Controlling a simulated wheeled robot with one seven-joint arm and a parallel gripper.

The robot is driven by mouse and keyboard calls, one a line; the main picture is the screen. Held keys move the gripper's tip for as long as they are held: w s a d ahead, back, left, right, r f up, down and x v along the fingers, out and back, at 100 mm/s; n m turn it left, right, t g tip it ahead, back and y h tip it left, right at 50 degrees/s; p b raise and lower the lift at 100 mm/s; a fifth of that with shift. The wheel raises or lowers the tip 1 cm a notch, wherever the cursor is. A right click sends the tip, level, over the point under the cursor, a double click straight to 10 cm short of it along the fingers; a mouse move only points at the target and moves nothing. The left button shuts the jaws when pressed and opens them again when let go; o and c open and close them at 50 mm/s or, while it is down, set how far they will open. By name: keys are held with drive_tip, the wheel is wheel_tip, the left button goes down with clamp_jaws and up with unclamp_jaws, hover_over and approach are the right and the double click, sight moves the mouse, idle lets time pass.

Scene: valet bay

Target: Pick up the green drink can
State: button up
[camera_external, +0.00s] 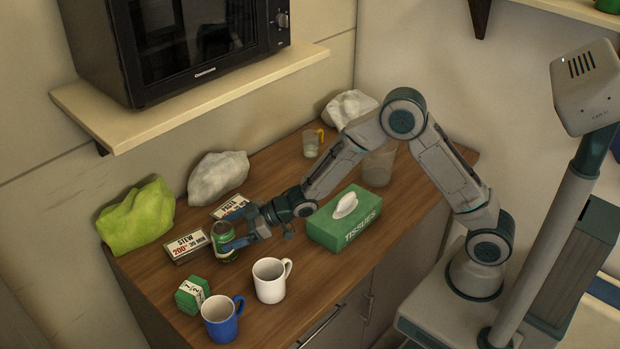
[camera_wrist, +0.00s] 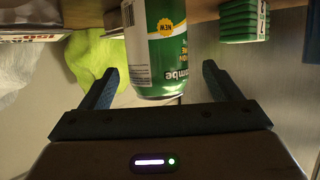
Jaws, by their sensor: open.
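The green drink can (camera_external: 223,244) stands upright on the wooden counter near its left end, with green, white and yellow print.
A STEW box (camera_external: 186,247) and a PASTA box (camera_external: 230,206) lie behind the can. A green-and-white box (camera_external: 192,296), a blue mug (camera_external: 222,322) and a white mug (camera_external: 269,282) stand in front. A green tissue box (camera_external: 335,232) sits right. A microwave shelf (camera_external: 200,98) overhangs the back.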

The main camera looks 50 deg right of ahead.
sight(219, 233)
drive_tip(key=shift+r+p+x, duration=0.2)
drive_tip(key=shift+p+x, duration=0.45)
drive_tip(key=shift+x, duration=1.45)
drive_tip(key=c, duration=1.3)
drive_tip(key=shift+w, duration=0.1)
drive_tip(key=shift+r, duration=0.15)
